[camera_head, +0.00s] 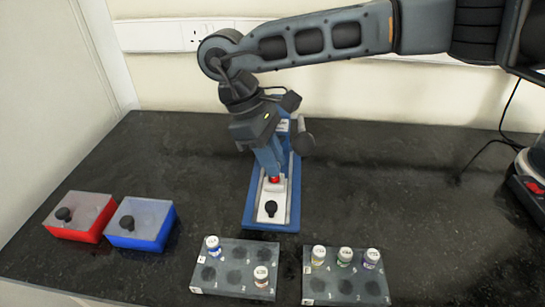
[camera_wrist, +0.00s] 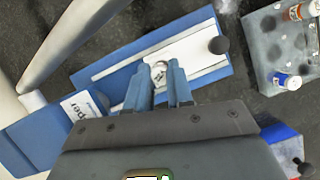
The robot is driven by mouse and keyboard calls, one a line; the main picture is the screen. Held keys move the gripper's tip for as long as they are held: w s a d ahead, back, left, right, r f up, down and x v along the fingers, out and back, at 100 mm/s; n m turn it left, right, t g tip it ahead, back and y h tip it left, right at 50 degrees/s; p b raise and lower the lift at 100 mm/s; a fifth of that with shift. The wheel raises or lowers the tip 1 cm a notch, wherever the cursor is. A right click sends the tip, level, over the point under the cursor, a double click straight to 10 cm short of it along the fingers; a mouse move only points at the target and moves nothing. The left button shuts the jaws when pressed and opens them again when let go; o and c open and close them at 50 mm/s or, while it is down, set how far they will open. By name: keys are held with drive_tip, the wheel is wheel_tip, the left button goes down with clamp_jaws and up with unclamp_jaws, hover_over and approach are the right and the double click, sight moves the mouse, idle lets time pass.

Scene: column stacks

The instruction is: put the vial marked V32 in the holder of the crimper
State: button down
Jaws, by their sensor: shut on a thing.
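My gripper (camera_head: 272,167) points down over the crimper (camera_head: 249,212), which has a blue base and a white sliding part with a black knob (camera_head: 271,208). In the wrist view, my gripper (camera_wrist: 160,82) is shut on a vial with a white marked cap (camera_wrist: 160,70), over the crimper's white part (camera_wrist: 188,54). The mark is too small to read surely. In the head view, a red patch (camera_head: 275,180) shows just below the fingertips, at the white part. The holder is mostly hidden, so I cannot tell whether the vial is seated.
Two grey racks stand in front: the left rack (camera_head: 233,257) holds two vials, the right rack (camera_head: 345,275) three in its back row. A red box (camera_head: 75,232) and a blue box (camera_head: 155,235) with knobbed lids stand at left. Dark bench on the right is mostly clear.

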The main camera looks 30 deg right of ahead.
drive_tip(key=shift+f, duration=0.15)
drive_tip(key=shift+f+b, duration=0.3)
drive_tip(key=shift+b, duration=0.2)
drive_tip(key=c, duration=0.9)
unclamp_jaws()
drive_tip(key=shift+o, duration=0.3)
drive_tip(key=shift+o, duration=1.2)
